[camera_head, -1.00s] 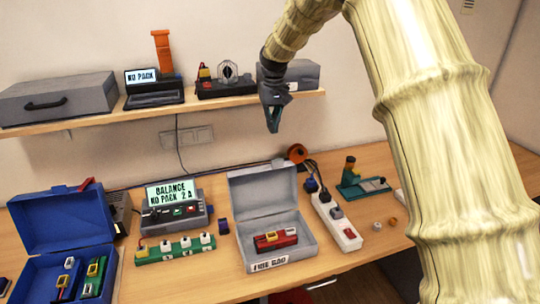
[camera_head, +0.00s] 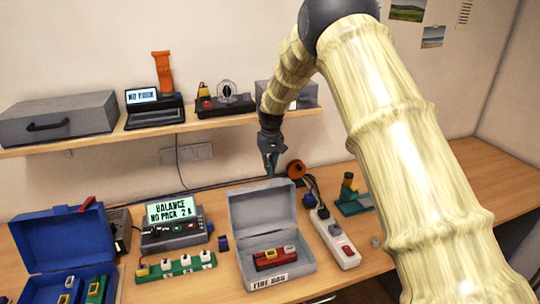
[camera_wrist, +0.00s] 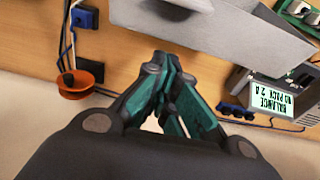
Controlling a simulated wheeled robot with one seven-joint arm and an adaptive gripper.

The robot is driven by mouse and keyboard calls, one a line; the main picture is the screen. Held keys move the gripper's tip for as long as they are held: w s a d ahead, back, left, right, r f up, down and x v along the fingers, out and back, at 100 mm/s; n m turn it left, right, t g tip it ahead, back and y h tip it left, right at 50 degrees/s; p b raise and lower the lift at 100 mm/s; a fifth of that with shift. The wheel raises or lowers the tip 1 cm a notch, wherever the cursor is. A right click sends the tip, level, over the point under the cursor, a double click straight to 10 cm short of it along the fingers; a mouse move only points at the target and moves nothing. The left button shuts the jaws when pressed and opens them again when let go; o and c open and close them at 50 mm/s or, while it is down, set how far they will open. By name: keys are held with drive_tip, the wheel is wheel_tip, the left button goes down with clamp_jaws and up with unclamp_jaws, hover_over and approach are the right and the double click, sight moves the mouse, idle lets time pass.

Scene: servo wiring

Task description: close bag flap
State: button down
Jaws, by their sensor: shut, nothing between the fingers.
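The grey fire bag (camera_head: 272,245) stands open on the bench in the head view, with its flap (camera_head: 263,207) raised upright at the back. A red battery pack (camera_head: 275,259) lies inside it, and a "FIRE BAG" label is on its front. My gripper (camera_head: 270,170) is above and just behind the top edge of the raised flap, pointing down. In the wrist view my gripper's fingers (camera_wrist: 165,95) are shut and empty, close to the flap (camera_wrist: 195,30). I cannot tell whether they touch it.
A white power strip (camera_head: 336,238) and an orange spool (camera_head: 296,169) stand right of the bag. The balance charger (camera_head: 173,230) and a green strip (camera_head: 176,267) lie to its left, beside the open blue case (camera_head: 65,240). A shelf (camera_head: 200,125) runs above, behind my gripper.

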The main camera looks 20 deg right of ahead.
drive_tip(key=s+p, duration=0.1)
drive_tip(key=s+r, duration=0.1)
drive_tip(key=s, duration=0.1)
drive_tip(key=shift+s+r+p, duration=0.15)
drive_tip(key=shift+p, duration=0.25)
drive_tip(key=shift+s, duration=0.2)
drive_tip(key=shift+s, duration=0.1)
